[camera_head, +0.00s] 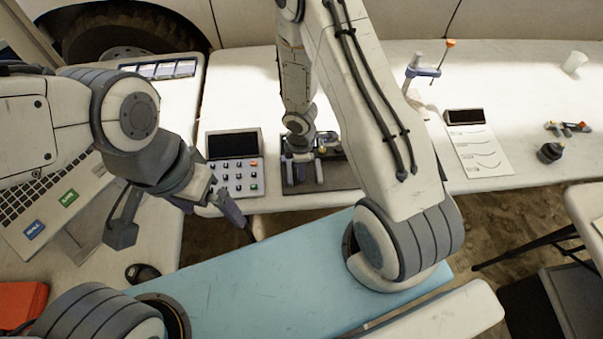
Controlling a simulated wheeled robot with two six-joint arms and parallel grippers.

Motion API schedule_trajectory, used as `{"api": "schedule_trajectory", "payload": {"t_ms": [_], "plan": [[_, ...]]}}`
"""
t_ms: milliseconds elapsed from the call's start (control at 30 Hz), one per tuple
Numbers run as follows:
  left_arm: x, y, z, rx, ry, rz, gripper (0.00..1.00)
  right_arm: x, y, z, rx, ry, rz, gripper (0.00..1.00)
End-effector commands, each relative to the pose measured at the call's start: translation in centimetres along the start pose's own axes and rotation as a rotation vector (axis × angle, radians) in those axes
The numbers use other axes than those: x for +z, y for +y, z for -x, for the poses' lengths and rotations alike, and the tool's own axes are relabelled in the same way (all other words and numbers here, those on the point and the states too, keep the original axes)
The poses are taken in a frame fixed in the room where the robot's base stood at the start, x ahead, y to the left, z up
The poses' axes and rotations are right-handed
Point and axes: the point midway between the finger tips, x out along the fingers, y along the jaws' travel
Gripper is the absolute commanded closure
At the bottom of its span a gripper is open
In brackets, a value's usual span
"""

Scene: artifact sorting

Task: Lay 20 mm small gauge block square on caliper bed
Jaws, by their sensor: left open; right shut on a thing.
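My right gripper (303,172) points down over a dark grey bed (345,180) on the white table, which I take to be the caliper bed. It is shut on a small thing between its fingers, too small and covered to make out. I cannot tell whether that thing touches the bed or lies square. My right forearm hides the bed's right part. My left gripper (238,212) is open and empty, left of the bed near the table's front edge. No gauge block is clearly visible.
A keypad console (235,165) stands just left of the bed. A laptop (45,205) lies at the left. A stand with an orange knob (425,70), a paper sheet (480,150) and a black round thing (550,152) are to the right. The table's back right is mostly clear.

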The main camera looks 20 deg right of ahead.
Motion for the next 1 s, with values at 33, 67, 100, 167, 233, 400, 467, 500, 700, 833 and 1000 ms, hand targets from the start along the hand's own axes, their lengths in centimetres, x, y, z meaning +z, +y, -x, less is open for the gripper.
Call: {"api": "schedule_trajectory", "payload": {"t_ms": [33, 67, 100, 167, 233, 400, 467, 500, 700, 833, 1000], "plan": [[0.04, -0.05, -0.68, 0.0, 0.0, 0.0, 0.0, 0.02, 0.01, -0.66, 0.0, 0.0, -0.001, 1.0], [0.04, -0.05, -0.64, 0.0, 0.0, 0.0, 0.0, 0.03, 0.01, -0.61, 0.0, 0.0, -0.001, 1.0], [0.03, -0.04, -0.52, 0.0, 0.0, 0.0, 0.0, 0.03, 0.01, -0.5, 0.0, 0.0, -0.001, 1.0], [0.02, -0.03, -0.38, 0.0, 0.0, 0.0, 0.0, 0.04, 0.01, -0.36, 0.0, 0.0, -0.001, 1.0], [0.01, -0.03, -0.36, 0.0, 0.0, 0.0, 0.0, 0.05, 0.0, -0.35, 0.0, 0.0, -0.001, 1.0], [0.03, -0.06, -0.83, 0.0, 0.0, 0.0, 0.0, 0.05, 0.0, -0.82, 0.0, 0.0, -0.001, 1.0], [0.03, -0.05, -0.69, 0.0, 0.0, 0.0, 0.0, 0.05, 0.01, -0.67, 0.0, 0.0, -0.001, 0.56], [0.03, -0.05, -0.67, 0.0, 0.0, 0.0, 0.0, 0.06, 0.0, -0.66, 0.0, 0.0, -0.001, 0.42], [0.03, -0.05, -0.67, 0.0, 0.0, 0.0, 0.0, 0.05, 0.0, -0.66, 0.0, 0.0, -0.001, 0.42], [0.02, -0.04, -0.61, 0.0, 0.0, 0.0, 0.0, 0.05, 0.0, -0.6, 0.0, 0.0, -0.001, 0.42], [-0.02, 0.01, 0.14, 0.0, 0.0, 0.0, 0.0, 0.05, 0.01, 0.16, 0.0, 0.0, -0.001, 0.42]]}}
